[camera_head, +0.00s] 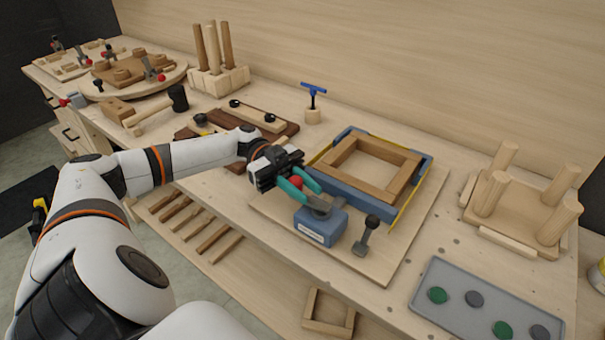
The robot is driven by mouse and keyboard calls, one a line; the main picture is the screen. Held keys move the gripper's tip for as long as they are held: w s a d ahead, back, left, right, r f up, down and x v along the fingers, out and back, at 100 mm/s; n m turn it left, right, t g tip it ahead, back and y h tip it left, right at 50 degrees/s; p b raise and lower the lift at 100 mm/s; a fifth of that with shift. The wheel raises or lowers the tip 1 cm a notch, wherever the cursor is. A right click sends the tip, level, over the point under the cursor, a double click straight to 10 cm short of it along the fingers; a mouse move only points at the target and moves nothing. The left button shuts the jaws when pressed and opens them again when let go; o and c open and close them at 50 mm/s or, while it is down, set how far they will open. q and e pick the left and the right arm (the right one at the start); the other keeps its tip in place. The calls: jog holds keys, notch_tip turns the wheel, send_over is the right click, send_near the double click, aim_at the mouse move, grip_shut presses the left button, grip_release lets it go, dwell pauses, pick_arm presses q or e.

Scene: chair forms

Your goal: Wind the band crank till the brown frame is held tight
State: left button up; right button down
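The brown wooden frame (396,188) lies on a pale board, with blue corner blocks (353,197) and a yellow band (408,207) around it. A blue crank box (322,226) with a dark crank arm on top stands at the frame's near left corner. My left gripper (306,189) reaches in from the left over this box. Its teal fingers lie on both sides of the red crank knob (296,182) and appear closed on it. The fingers hide part of the knob and crank arm. My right gripper is not in view.
A dark-knobbed lever (367,236) stands right of the box. A grey tray (464,316) with green and grey discs lies at front right. An upturned stool form (522,212) is at right. A blue T-handle tool (313,99) stands behind. A mallet (160,108) lies at back left.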

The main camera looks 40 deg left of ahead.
pick_arm(q)
jog(key=o, duration=0.4)
jog(key=shift+d, duration=0.1)
jog(key=shift+c, duration=0.2)
jog(key=w+a+b, duration=0.1)
jog(key=a+b, duration=0.2)
jog(key=a, duration=0.9)
jog(key=shift+w, duration=0.25)
jog(key=shift+f, duration=0.1)
